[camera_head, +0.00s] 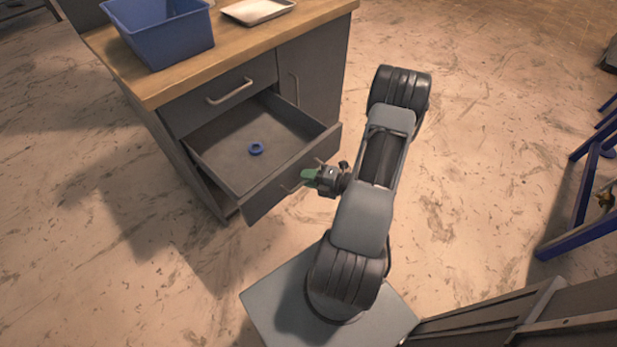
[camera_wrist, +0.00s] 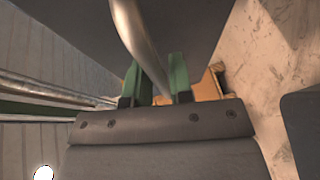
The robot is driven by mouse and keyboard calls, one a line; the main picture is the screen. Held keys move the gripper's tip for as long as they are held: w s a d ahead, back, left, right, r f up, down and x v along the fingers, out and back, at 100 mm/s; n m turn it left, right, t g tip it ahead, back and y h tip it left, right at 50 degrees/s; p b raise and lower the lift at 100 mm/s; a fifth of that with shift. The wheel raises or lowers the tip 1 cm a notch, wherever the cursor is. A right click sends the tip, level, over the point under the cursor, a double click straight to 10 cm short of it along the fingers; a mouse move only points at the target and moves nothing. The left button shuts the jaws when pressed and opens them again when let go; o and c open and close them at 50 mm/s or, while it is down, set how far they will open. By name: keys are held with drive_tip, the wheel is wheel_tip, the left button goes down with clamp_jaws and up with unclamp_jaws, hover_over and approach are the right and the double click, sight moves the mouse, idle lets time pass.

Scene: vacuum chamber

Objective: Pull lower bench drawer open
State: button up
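The lower bench drawer (camera_head: 213,166) stands well out of the grey bench, its inside in plain view. Its curved metal handle (camera_wrist: 133,30) is on the front panel (camera_head: 262,203). My gripper (camera_head: 311,178) is at this handle, in front of the panel. In the wrist view the handle bar runs between the two green fingers (camera_wrist: 158,82), which are close on either side of it. The gripper looks shut on the bar; the exact contact is partly hidden.
A blue bin (camera_head: 160,35) and a pale tray (camera_head: 258,10) stand on the wooden top. Blue framing (camera_head: 570,200) stands at right.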

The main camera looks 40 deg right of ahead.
drive_tip(key=shift+o, duration=1.2)
drive_tip(key=shift+s, duration=0.1)
drive_tip(key=p+v, duration=0.2)
drive_tip(key=v, duration=1.1)
drive_tip(key=shift+s+d, duration=0.2)
drive_tip(key=shift+s, duration=0.05)
drive_tip(key=shift+r, duration=0.1)
